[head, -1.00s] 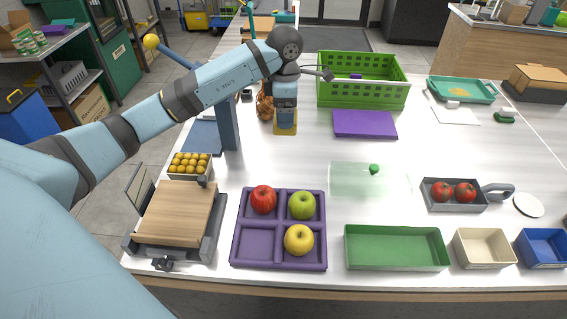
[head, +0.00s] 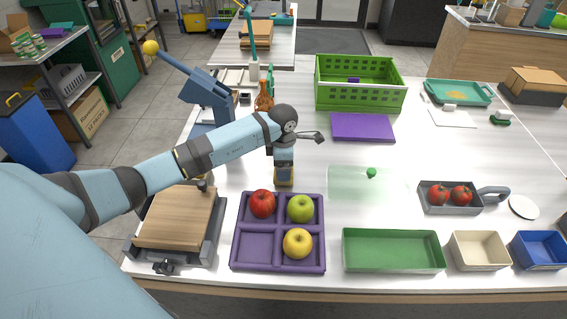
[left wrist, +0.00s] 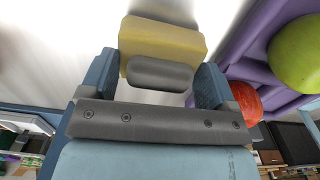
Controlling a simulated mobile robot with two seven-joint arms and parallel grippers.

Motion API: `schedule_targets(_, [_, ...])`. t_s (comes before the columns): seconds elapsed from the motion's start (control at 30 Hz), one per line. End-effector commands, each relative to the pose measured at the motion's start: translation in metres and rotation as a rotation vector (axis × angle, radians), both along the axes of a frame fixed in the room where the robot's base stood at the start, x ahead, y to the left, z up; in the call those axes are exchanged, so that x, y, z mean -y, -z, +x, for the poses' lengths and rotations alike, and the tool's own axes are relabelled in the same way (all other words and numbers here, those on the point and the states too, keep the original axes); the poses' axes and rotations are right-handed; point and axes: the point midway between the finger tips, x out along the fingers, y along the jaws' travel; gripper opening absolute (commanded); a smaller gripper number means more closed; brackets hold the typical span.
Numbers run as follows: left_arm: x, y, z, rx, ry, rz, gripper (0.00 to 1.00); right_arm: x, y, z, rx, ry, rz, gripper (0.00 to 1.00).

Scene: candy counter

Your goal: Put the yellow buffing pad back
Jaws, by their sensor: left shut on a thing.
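The yellow buffing pad (left wrist: 163,40) is a yellow block with a dark grey handle (left wrist: 160,74), seen best in the left wrist view. My left gripper (left wrist: 158,75) is shut on the handle. In the head view the left gripper (head: 284,172) points down just behind the purple divided tray (head: 277,229). Only a little of the pad (head: 284,183) shows below the gripper there. I cannot tell whether the pad touches the counter. My right gripper is not in view.
The purple tray holds a red apple (head: 262,204), a green apple (head: 300,208) and a yellow apple (head: 298,243). A scale with a wooden top (head: 176,219) stands at left, a green tray (head: 393,265) at front. Behind are a purple mat (head: 363,127) and green crate (head: 360,97).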

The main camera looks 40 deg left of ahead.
Motion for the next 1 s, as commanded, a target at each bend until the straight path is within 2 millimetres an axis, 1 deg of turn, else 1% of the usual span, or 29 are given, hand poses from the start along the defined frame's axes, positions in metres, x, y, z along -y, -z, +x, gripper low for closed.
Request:
schedule_targets(0.23, [-0.001,0.001,0.000,0.002,0.000,0.001,0.60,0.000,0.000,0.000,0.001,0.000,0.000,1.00])
schedule_targets(0.37, [-0.001,0.005,0.000,0.001,0.000,0.001,0.60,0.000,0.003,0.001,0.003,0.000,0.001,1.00])
schedule_targets(0.4, [0.000,0.004,0.000,0.001,0.000,0.001,0.89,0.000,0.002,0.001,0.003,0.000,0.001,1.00])
schedule_targets(0.43, [0.000,0.004,0.000,0.001,0.000,0.001,0.96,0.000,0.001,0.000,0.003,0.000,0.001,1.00])
schedule_targets(0.47, [0.000,0.004,0.000,0.001,0.000,0.001,1.00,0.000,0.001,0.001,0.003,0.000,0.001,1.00])
schedule_targets(0.67, [0.000,0.003,0.000,0.001,0.000,0.001,1.00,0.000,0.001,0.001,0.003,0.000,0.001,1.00])
schedule_targets(0.77, [0.000,-0.002,0.000,0.001,0.000,0.000,1.00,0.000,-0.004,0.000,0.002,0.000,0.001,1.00])
schedule_targets(0.8, [-0.001,-0.004,0.001,0.003,0.000,0.001,1.00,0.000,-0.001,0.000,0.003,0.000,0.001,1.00])
schedule_targets(0.87, [-0.001,-0.013,0.001,0.005,0.002,0.001,1.00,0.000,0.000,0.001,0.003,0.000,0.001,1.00])
schedule_targets(1.0, [-0.002,-0.042,0.001,0.006,0.002,0.003,1.00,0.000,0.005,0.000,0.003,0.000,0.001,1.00])
